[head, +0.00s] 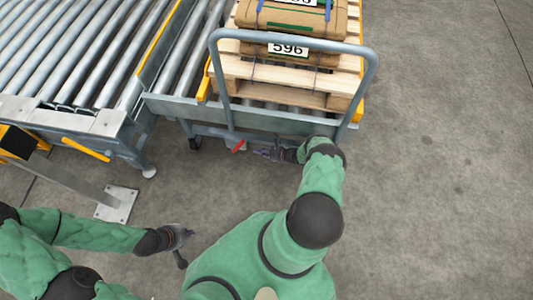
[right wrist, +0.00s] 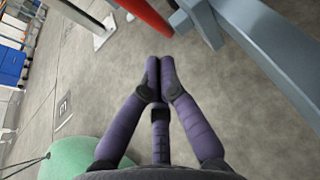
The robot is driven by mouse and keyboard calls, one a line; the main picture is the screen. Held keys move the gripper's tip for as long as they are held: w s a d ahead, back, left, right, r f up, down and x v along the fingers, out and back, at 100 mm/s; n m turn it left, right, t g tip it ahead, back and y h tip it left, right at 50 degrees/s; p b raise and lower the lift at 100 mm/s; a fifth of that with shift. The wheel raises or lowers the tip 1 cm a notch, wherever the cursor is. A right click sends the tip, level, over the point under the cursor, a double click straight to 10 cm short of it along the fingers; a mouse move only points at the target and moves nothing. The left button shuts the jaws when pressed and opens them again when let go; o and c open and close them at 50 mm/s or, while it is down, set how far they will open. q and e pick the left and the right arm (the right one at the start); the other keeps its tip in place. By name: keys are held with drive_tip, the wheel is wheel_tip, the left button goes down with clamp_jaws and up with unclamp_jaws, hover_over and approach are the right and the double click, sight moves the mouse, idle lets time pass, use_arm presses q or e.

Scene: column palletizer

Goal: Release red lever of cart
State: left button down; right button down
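The cart (head: 255,118) has a grey-blue frame with rollers and a tall bent-tube handle. Its red lever (head: 239,146) sticks out low at the near side, left of the handle's middle. It also shows as a red bar at the top of the right wrist view (right wrist: 146,14). My right gripper (head: 262,153) is just right of the lever and apart from it. In the right wrist view its fingertips (right wrist: 160,72) meet with nothing between them. My left gripper (head: 184,240) hangs over the floor at lower left, away from the cart; its fingers are too small to judge.
A wooden pallet (head: 285,76) with strapped brown sacks (head: 292,18) and a "596" label rides on the cart. A roller conveyor (head: 70,45) adjoins at left. A post with a white foot plate (head: 117,204) stands at left. The floor at right is clear.

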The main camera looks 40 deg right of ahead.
sight(238, 147)
use_arm(q)
drive_tip(key=shift+f, duration=0.3)
use_arm(e)
drive_tip(key=shift+w+a+r, duration=0.2)
drive_tip(key=shift+w+a, duration=0.25)
drive_tip(key=shift+w, duration=0.3)
drive_tip(key=shift+w+a+r, duration=0.15)
drive_tip(key=shift+w+a, duration=0.25)
drive_tip(key=shift+w, duration=0.4)
drive_tip(key=shift+w+a+r, duration=0.2)
drive_tip(key=shift+w+a, duration=0.25)
drive_tip(key=shift+w, duration=0.3)
